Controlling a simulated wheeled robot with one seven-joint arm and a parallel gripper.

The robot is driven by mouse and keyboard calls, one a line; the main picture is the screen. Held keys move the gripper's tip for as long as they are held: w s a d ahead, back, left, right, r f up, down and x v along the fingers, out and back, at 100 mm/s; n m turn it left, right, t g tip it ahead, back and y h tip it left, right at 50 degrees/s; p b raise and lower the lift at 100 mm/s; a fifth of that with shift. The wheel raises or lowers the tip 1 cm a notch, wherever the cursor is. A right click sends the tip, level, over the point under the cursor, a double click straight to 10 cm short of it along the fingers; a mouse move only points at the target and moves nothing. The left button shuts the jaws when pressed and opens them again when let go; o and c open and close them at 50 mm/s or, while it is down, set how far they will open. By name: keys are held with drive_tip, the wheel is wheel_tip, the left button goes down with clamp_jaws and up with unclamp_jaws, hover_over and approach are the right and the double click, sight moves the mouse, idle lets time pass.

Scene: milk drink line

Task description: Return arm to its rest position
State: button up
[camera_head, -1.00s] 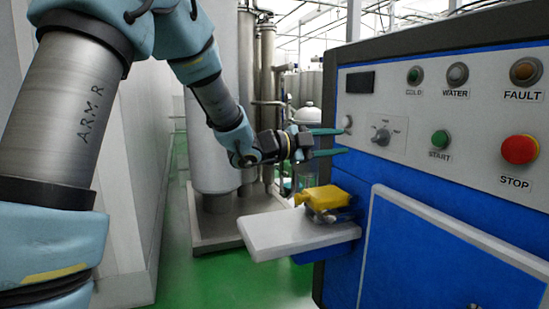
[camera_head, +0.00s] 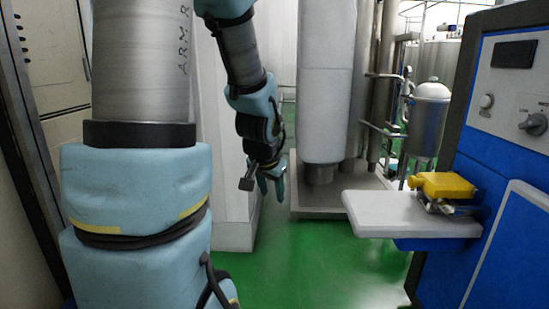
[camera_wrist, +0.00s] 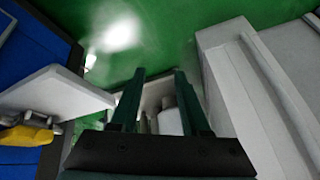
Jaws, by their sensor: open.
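My gripper (camera_head: 271,186) hangs at the end of my bent arm in the head view, pointing down over the green floor. It is left of the machine's shelf and apart from it. In the wrist view its two green fingers (camera_wrist: 157,100) are spread, with nothing between them. In the head view my arm passes in front of a white wall.
A blue machine (camera_head: 500,150) with a control panel stands at the right. Its white shelf (camera_head: 375,210) juts out, with a yellow object (camera_head: 442,184) at its inner end. A white cabinet (camera_head: 232,215) is close behind my gripper. Steel tanks (camera_head: 326,90) stand behind. Green floor (camera_head: 310,265) is clear between.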

drive_tip(key=s+a+f+n+g+y, duration=0.1)
drive_tip(key=s+a+n+g, duration=0.15)
drive_tip(key=s, duration=0.25)
drive_tip(key=s+a+f+n+g, duration=0.1)
drive_tip(key=s+a+f+n, duration=0.1)
drive_tip(key=s+a, duration=0.25)
wheel_tip(320, 180, up, 27)
drive_tip(key=s+d+p, duration=0.1)
drive_tip(key=p, duration=2.6)
drive_tip(key=shift+s+d+n+g, duration=0.1)
drive_tip(key=shift+s+n+g, duration=0.05)
drive_tip(key=shift+n+g, duration=0.1)
